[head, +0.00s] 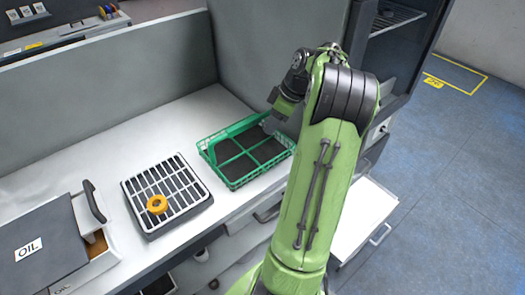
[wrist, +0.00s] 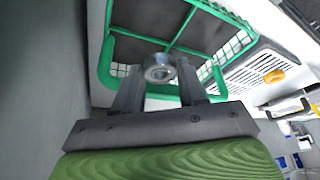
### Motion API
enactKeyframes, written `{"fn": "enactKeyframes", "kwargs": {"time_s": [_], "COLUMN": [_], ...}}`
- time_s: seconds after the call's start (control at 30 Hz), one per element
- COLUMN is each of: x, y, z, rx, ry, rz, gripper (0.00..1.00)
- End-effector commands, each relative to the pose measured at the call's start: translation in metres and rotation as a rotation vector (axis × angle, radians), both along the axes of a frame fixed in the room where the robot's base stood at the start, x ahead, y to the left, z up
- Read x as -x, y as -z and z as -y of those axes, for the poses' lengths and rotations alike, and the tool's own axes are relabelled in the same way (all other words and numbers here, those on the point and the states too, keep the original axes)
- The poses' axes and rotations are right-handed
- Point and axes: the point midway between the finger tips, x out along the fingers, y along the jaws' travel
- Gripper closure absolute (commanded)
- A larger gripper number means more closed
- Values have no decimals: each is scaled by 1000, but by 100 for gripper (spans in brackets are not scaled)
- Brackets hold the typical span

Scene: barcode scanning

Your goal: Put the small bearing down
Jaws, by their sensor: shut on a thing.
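In the wrist view the small bearing (wrist: 159,68), a silvery ring, sits between the fingertips of my gripper (wrist: 160,80). My gripper is shut on it. Behind the bearing is the green wire basket (wrist: 104,62), with a dark bottom split into compartments. In the head view my gripper (head: 272,124) hangs at the back right corner of the green basket (head: 203,150). The bearing is hidden from the head camera. I cannot tell exactly how high it is above the basket.
A slatted grey tray (head: 150,222) with an orange ring (head: 156,204) on it stands left of the basket. An oil-labelled box (head: 45,245) is at the far left. A grey partition (head: 110,100) runs behind the white worktop (head: 195,115), which has free room behind the slatted tray.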

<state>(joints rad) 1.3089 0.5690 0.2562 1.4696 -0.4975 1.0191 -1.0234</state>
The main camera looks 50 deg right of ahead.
Motion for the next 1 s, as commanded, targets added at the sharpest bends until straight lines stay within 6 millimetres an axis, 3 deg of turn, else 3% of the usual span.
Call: {"fn": "enactKeyframes", "kwargs": {"time_s": [0.03, 0.1, 0.5, 0.87, 0.9, 1.0], "x": [0, 0, -1, -1, 0, 0], "y": [21, 39, 107, 111, 111, 110], "z": [-1, -1, 0, 0, 0, 0], "rx": [-4, -2, 0, 1, 1, 1], "ry": [-1, -1, 0, -1, -1, -1], "rz": [-1, -2, 0, 0, 0, 0], "gripper": [90, 90, 90, 90, 56, 48]}}
